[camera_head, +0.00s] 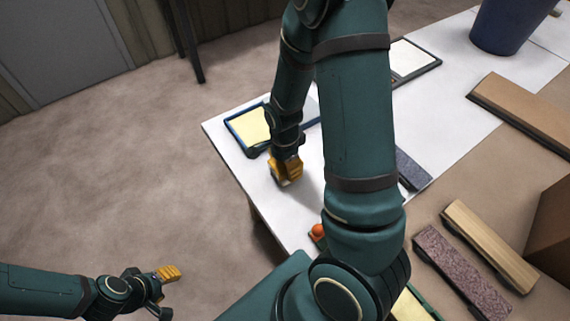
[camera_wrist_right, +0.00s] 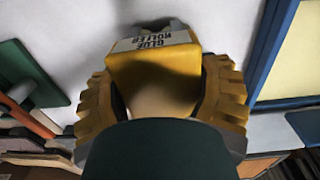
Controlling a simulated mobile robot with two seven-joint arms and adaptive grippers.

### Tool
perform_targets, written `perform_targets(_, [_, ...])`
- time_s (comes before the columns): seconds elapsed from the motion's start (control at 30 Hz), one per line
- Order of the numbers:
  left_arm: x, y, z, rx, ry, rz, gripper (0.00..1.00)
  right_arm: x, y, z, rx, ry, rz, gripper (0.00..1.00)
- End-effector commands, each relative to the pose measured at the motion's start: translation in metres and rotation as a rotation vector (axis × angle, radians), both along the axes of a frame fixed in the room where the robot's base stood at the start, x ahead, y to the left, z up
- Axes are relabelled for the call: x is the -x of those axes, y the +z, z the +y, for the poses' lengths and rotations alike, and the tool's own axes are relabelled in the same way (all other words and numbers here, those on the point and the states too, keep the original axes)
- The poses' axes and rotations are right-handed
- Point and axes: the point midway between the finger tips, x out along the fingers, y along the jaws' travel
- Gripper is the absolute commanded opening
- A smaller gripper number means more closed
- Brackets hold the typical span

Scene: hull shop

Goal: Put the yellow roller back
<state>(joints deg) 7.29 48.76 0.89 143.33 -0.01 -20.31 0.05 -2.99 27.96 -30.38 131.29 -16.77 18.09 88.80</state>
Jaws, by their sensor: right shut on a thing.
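The yellow roller (camera_wrist_right: 150,70) fills the middle of the right wrist view, with a white label reading "GLUE ROLLER" on its far end. My right gripper (camera_wrist_right: 160,95) is shut on it, with a yellow ridged finger on each side. In the head view my right gripper (camera_head: 287,170) is low over the white table's front-left part; the roller is mostly hidden there. I cannot tell whether the roller touches the table. My left gripper (camera_head: 165,291) is open and empty at the lower left, over the floor, away from the table.
A blue-framed tray with a yellow sheet (camera_head: 250,126) lies just left of the right gripper. An orange knob (camera_head: 318,230) is near the front edge. Sanding-block-like pieces (camera_head: 462,270) lie right. A blue bucket (camera_head: 508,22) stands at the back. My right arm hides the table's middle.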

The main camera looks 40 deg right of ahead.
Motion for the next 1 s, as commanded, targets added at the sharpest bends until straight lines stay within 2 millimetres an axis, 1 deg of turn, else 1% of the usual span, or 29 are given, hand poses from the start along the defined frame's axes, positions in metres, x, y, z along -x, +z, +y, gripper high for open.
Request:
perform_targets(0.1, [0.000, -0.003, 0.000, 0.000, 0.000, -0.001, 0.47, 0.000, -0.004, 0.000, 0.000, 0.001, 0.000, 0.24])
perform_targets(0.13, [0.000, -0.002, 0.000, 0.000, 0.000, -0.001, 0.47, 0.000, -0.003, 0.000, 0.000, 0.001, 0.000, 0.81])
perform_targets(0.17, [0.000, -0.002, 0.000, 0.000, 0.000, -0.001, 0.47, 0.000, -0.003, 0.000, 0.000, 0.001, 0.000, 0.92])
perform_targets(0.2, [0.000, -0.002, 0.000, 0.000, 0.000, -0.001, 0.47, 0.000, -0.003, 0.000, 0.000, 0.001, 0.000, 1.00])
perform_targets(0.47, [0.000, -0.001, 0.000, 0.000, 0.000, -0.001, 0.47, 0.000, -0.002, 0.000, 0.000, 0.000, 0.000, 1.00])
perform_targets(0.57, [0.000, 0.002, 0.000, 0.000, 0.000, 0.000, 0.47, 0.000, 0.003, 0.000, 0.000, 0.000, 0.000, 1.00])
perform_targets(0.67, [0.001, 0.007, 0.000, 0.000, 0.000, 0.003, 0.47, -0.001, 0.016, 0.000, 0.000, 0.002, -0.002, 1.00])
perform_targets(1.0, [0.006, 0.035, -0.001, 0.003, -0.003, 0.015, 0.47, -0.003, 0.086, 0.000, 0.000, 0.002, -0.003, 1.00])
